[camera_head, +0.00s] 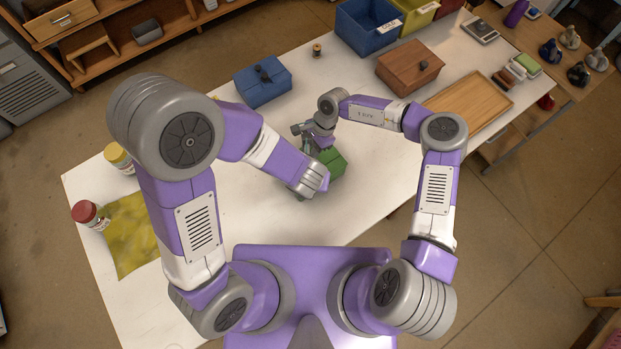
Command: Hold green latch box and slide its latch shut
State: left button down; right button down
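The green latch box (334,163) stands on the white table in front of me, with only part of its green top and side showing. Its latch is hidden behind my arms. My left gripper (301,194) is at the box's near left side; the wrist covers most of it, and its fingers are too hidden to read. My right gripper (304,132) hangs over the far left side of the box, its grey fingers small and partly covered by the wrist. I cannot tell whether either gripper touches the box.
A blue box with a dark knob (263,84) and a small spool (317,50) stand behind. A brown box (409,66), a blue bin (369,30) and a wooden tray (488,94) are to the right. Jars (90,213) and a yellow cloth (130,235) lie left.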

jog(key=c, duration=0.8)
grip_release()
